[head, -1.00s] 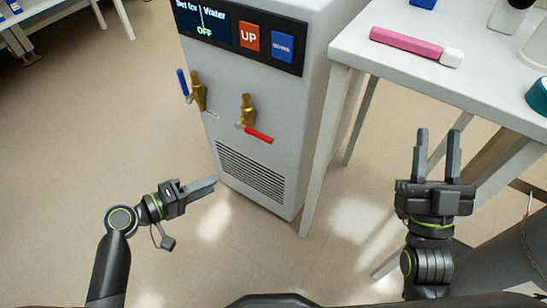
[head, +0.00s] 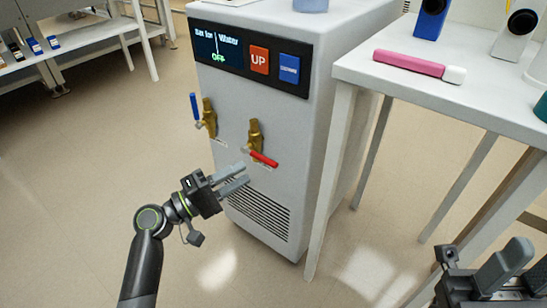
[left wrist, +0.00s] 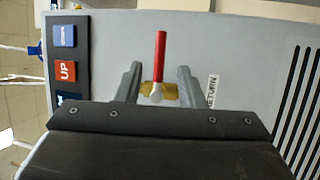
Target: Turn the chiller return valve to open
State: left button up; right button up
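The return valve has a red lever (head: 264,159) on a brass body (head: 255,133), low on the chiller front (head: 292,150). The lever lies sideways, crosswise to the body, tilting slightly down to the right. In the left wrist view the red lever (left wrist: 160,55) stands upright in the picture, beside a "RETURN" label (left wrist: 212,91). My left gripper (head: 243,176) is open just below and left of the lever. In the left wrist view its fingers (left wrist: 160,70) lie either side of the valve, with gaps; contact is not visible. My right gripper (head: 518,272) is open and empty, partly cut off at bottom right.
A second valve with a blue lever (head: 195,107) on a brass body is left of the return valve. The panel (head: 250,54) above has UP and down buttons and reads OFF. A white table (head: 400,83) with a pink-handled object (head: 409,63) stands right. Floor in front is clear.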

aim_at(259, 157)
pick_arm(q)
jog(key=b+x, duration=0.1)
jog(key=x, duration=0.8)
jog(key=shift+w+d, duration=0.15)
jog(key=shift+d, duration=0.15)
jog(key=shift+c, duration=0.2)
grip_shut()
